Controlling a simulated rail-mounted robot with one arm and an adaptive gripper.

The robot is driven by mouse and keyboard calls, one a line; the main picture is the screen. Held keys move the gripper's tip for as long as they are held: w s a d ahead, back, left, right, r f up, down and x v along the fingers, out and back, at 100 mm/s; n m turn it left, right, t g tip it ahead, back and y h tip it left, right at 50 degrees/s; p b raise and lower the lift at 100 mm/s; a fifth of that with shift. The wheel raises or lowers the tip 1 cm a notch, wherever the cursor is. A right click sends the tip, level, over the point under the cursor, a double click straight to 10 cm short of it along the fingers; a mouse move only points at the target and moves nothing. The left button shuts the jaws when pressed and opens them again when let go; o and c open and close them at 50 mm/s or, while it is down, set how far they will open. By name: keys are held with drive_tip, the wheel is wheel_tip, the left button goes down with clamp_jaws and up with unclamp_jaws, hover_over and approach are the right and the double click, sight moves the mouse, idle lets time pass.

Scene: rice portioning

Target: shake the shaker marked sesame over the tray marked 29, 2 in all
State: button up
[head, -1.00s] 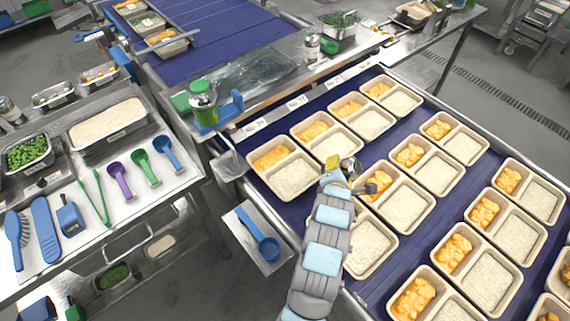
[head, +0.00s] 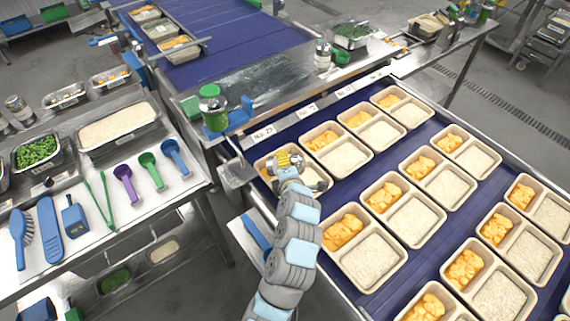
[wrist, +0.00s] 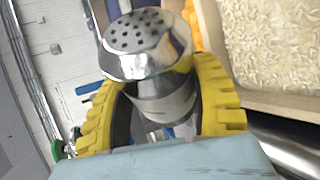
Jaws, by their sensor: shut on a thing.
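A label on the rail beside that tray seems to read 29 (head: 263,134). In the wrist view the gripper (wrist: 160,105) is shut around a shaker (wrist: 147,45) with a perforated metal cap. The shaker's cap is tilted toward the camera, and its marking cannot be read. A tray's rice compartment (wrist: 265,45) shows at the upper right there, with a bit of orange food beside it. In the head view my gripper and arm hide the shaker and much of the tray.
Several two-part trays with orange food and rice fill the blue belt (head: 345,190) to the right. A green-lidded container (head: 213,107) stands by a blue holder on the rail's left end. A blue ladle (head: 256,236) lies partly behind my arm.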

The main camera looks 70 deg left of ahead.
wheel_tip(320, 180, up, 2)
drive_tip(key=m+y+p, duration=0.1)
drive_tip(key=p, duration=0.1)
drive_tip(key=m+g+y+p, duration=0.1)
drive_tip(key=m+p, duration=0.1)
drive_tip(key=p, duration=0.1)
drive_tip(key=shift+r+g, duration=0.25)
drive_tip(key=shift+g, duration=0.05)
drive_tip(key=shift+a+f+m+b, duration=0.1)
drive_tip(key=shift+f+m+b, duration=0.2)
drive_tip(key=shift+b, duration=0.5)
drive_tip(key=shift+r+m+g+y+b, duration=0.2)
drive_tip(key=shift+m+g+y+b, duration=0.15)
drive_tip(key=shift+b, duration=0.65)
drive_tip(key=m+b, duration=0.1)
drive_tip(key=b, duration=0.1)
drive_tip(key=r+m+y+b, duration=0.1)
drive_tip(key=b, duration=0.1)
drive_tip(key=shift+w+d+r+y, duration=0.2)
drive_tip(key=shift+y, duration=0.05)
drive_tip(key=shift+w+r+m+g+y+b, duration=0.1)
drive_tip(key=shift+r+m+g+y+b, duration=0.25)
drive_tip(key=shift+m+b, duration=0.35)
drive_tip(key=shift+r, duration=0.15)
wheel_tip(320, 180, down, 3)
drive_tip(key=b, duration=0.4)
